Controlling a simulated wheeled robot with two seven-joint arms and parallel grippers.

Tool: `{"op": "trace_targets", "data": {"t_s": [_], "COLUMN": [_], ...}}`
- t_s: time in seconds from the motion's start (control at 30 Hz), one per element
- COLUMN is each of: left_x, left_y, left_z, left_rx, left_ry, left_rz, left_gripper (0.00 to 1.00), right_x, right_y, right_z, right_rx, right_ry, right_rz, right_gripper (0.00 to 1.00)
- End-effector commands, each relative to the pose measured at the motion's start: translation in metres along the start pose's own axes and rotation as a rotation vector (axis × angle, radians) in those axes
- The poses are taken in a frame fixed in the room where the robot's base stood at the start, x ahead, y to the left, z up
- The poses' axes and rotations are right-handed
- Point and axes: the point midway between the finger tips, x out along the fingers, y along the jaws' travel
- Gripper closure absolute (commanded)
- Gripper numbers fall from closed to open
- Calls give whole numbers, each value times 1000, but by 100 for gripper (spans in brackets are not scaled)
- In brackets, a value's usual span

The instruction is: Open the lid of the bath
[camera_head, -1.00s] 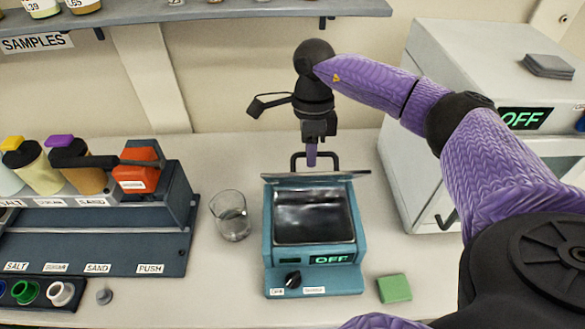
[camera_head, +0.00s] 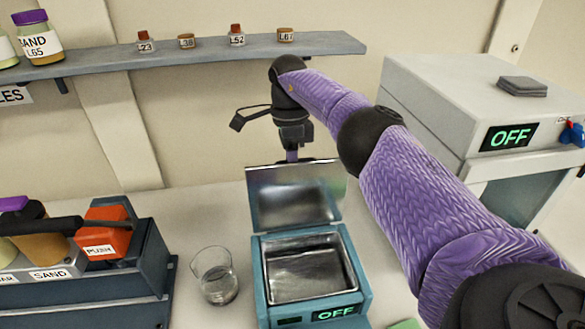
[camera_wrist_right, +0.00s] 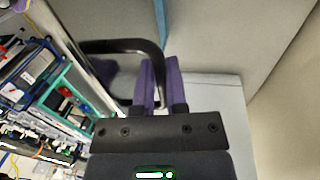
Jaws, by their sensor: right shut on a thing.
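The bath (camera_head: 262,290) is a teal box with a metal basin and a lit OFF display, in the lower middle of the head view. Its lid (camera_head: 293,195) stands raised at the back edge, its shiny inner face towards me. My right gripper (camera_head: 291,156) is behind the lid's top edge, its fingertips mostly hidden there. In the right wrist view, the purple fingers (camera_wrist_right: 160,88) are shut on the black lid handle (camera_wrist_right: 148,45). My left gripper is in neither view.
A glass beaker (camera_head: 215,276) stands left of the bath. A dispenser with an orange PUSH block (camera_head: 103,238) is further left. A large white unit (camera_head: 430,100) with an OFF display stands at right. A shelf (camera_head: 160,53) with jars runs above.

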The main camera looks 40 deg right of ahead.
Motion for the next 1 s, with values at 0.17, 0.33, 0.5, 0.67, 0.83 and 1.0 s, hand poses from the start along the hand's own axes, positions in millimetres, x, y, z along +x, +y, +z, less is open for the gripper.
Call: {"op": "trace_targets", "data": {"t_s": [0.17, 0.33, 0.5, 0.67, 0.83, 1.0], "left_x": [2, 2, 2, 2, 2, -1], "left_y": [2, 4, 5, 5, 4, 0], "left_z": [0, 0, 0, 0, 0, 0], "left_rx": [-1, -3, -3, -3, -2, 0], "left_ry": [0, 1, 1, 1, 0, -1], "left_rz": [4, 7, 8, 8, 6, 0], "left_gripper": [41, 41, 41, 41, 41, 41], "right_x": [1, 0, 0, 0, 0, -13], "right_y": [-2, -2, -2, -2, -2, 0], "right_z": [0, 0, 0, 0, 0, 0], "right_rx": [0, 1, 1, 1, 0, 0], "right_ry": [0, 0, 0, -1, -1, -2], "right_rz": [1, 0, 0, 0, -1, -4], "right_gripper": [100, 100, 78, 49, 49, 49]}}
